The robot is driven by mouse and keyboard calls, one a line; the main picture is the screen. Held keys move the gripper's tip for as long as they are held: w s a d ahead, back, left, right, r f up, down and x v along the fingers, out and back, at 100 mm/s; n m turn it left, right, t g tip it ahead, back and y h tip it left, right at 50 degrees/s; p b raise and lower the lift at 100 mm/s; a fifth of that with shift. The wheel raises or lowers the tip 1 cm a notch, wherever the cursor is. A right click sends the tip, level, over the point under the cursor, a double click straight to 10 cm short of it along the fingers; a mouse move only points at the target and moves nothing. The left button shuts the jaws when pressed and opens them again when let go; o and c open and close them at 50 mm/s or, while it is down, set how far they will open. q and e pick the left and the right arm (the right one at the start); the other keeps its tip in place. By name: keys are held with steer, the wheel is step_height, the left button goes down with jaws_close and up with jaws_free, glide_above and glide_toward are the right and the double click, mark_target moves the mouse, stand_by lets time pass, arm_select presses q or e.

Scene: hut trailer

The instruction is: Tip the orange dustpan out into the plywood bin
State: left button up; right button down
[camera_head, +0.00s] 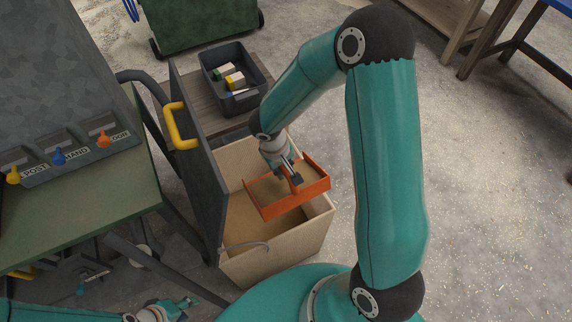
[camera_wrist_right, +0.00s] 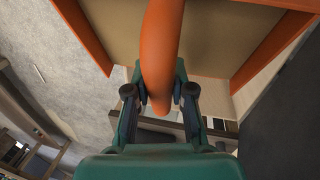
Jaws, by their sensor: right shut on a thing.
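The orange dustpan (camera_head: 290,208) is held above the open plywood bin (camera_head: 290,258). It looks close to level, perhaps slightly tilted, and a tan layer covers its inside. My right gripper (camera_head: 292,178) is shut on its orange handle, which runs between the fingers (camera_wrist_right: 160,98) in the right wrist view. The pan's orange rim (camera_wrist_right: 270,45) and tan inside also show there. The dustpan hides part of the bin's opening; a tan surface shows inside the bin. My left gripper (camera_head: 184,304) is low at the left, away from the bin; its fingers are too small to read.
A dark upright panel (camera_head: 203,165) with a yellow handle (camera_head: 181,126) stands along the bin's left side. A grey tray (camera_head: 235,75) with small items sits on a wooden surface behind. A green bench (camera_head: 80,205) is at left. Open floor (camera_head: 480,200) lies right.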

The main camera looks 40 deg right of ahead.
arm_select(q)
step_height(320, 180, up, 8)
steer(key=p, duration=0.7)
arm_select(e)
steer(key=shift+g, duration=0.9)
steer(key=w, duration=0.2)
steer(key=w+d, duration=0.1)
steer(key=w, duration=0.1)
steer(key=shift+w, duration=0.25)
arm_select(q)
step_height(320, 180, down, 10)
steer(key=b, duration=0.9)
steer(key=shift+r, duration=0.25)
arm_select(e)
steer(key=w+d+f+g+y, duration=0.1)
steer(key=w+g, duration=0.4)
steer(key=w, duration=0.2)
steer(key=shift+d+f+n, duration=0.15)
steer(key=shift+f+n, duration=0.15)
steer(key=shift+f, duration=0.1)
